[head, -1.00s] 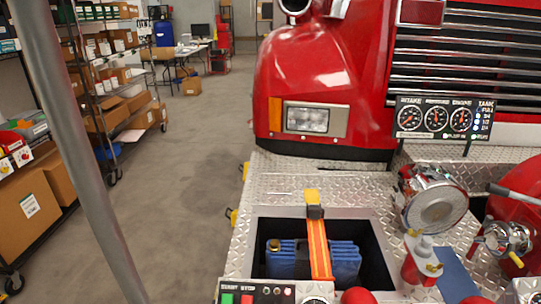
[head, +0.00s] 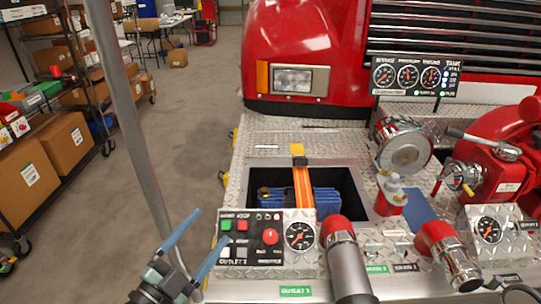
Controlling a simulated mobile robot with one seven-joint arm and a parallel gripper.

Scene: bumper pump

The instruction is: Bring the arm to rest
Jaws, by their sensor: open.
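My gripper (head: 208,228) shows at the lower left of the head view. Its two blue fingers are spread apart and point up and to the right. Nothing is between them. The right finger is close to the left edge of the control panel (head: 266,252) in the picture; I cannot tell whether they touch. Most of my arm is out of the frame.
A grey pole (head: 123,100) rises just left of the red truck's bumper (head: 270,142). The bumper carries a recessed box with a blue item (head: 325,203) under an orange strap, pipe outlets (head: 345,262) and gauges (head: 487,230). Shelves with boxes (head: 27,172) stand left; the floor between is clear.

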